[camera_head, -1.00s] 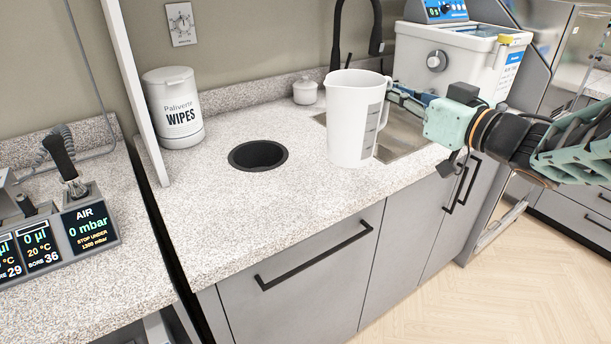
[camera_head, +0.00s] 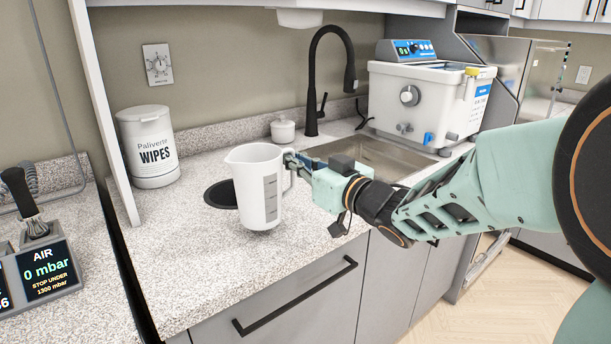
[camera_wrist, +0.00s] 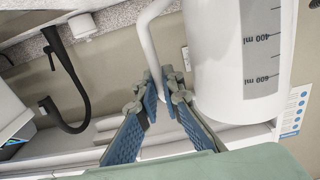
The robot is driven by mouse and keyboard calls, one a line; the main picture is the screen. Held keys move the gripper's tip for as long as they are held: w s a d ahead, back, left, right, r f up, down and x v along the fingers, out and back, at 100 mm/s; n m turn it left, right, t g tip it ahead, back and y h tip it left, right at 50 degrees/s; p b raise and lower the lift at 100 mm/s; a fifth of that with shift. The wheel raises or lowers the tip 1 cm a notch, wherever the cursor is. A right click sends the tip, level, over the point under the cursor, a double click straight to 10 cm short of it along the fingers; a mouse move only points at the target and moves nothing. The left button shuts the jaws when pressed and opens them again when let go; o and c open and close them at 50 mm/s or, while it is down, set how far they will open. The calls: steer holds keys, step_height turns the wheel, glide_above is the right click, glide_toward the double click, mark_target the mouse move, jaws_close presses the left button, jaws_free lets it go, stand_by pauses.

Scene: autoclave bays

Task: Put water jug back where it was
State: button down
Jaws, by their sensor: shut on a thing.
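A wipes tub (camera_head: 148,148), a small lidded pot (camera_head: 283,130), the sink (camera_head: 375,155) with a black tap (camera_head: 313,80) and a white machine (camera_head: 420,100) stand farther back. The counter (camera_head: 185,270) is clear at the front left.

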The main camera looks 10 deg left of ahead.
mark_target(294, 186)
steer(key=shift+f, duration=1.4)
steer(key=shift+f+b, duration=0.15)
steer(key=shift+b, duration=0.25)
steer(key=c, duration=2.1)
jaws_free()
steer(key=shift+r, duration=0.25)
steer(key=p+v, duration=0.2)
steer(key=v, duration=1)
steer(key=shift+d+f, duration=0.1)
